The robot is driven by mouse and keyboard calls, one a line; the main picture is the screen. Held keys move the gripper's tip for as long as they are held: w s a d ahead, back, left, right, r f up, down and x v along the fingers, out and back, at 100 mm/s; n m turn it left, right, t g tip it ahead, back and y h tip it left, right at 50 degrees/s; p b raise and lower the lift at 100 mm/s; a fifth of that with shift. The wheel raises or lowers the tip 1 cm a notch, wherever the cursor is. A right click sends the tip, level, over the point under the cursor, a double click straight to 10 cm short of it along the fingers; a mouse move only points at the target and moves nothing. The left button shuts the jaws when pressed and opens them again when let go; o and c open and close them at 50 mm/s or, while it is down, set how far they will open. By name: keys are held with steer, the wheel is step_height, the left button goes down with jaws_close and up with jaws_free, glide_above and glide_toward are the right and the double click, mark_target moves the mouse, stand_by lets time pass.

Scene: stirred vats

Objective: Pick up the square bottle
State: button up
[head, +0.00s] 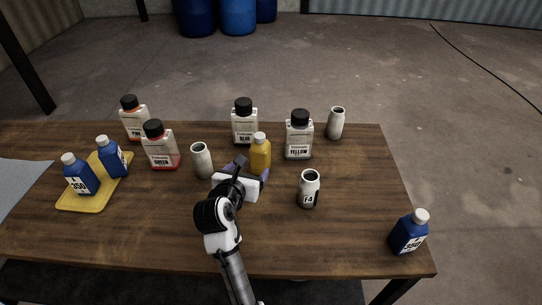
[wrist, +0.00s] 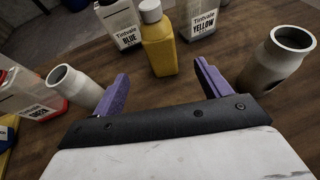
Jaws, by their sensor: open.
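A yellow square-sided bottle (head: 260,157) with a white cap stands upright on the table. It also shows in the wrist view (wrist: 160,48), beyond and roughly between my fingertips. My gripper (head: 249,170) is open, with its two purple fingers apart and nothing held; it shows in the wrist view too (wrist: 163,72). In the head view my gripper partly covers the bottle's lower part. Other angular bottles are a dark blue one (head: 408,234) at the right front corner and two blue ones, left (head: 79,176) and right (head: 111,158), on a yellow tray (head: 80,203).
Grey-white jars stand left (head: 202,162), right (head: 309,190) and back right (head: 336,124). A GREEN bottle (head: 160,149) stands further left.

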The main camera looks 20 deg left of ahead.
mark_target(257, 158)
steer(key=p+x, duration=0.1)
steer(key=x, duration=0.7)
steer(key=shift+w+a, duration=0.1)
steer(key=shift+w, duration=0.05)
steer(key=x, duration=0.2)
steer(key=p+x, duration=0.1)
steer(key=x, duration=0.2)
steer(key=shift+f, duration=0.2)
steer(key=shift+c, duration=0.3)
steer(key=c, duration=1.2)
steer(key=shift+r, duration=0.1)
steer(key=shift+c, duration=0.2)
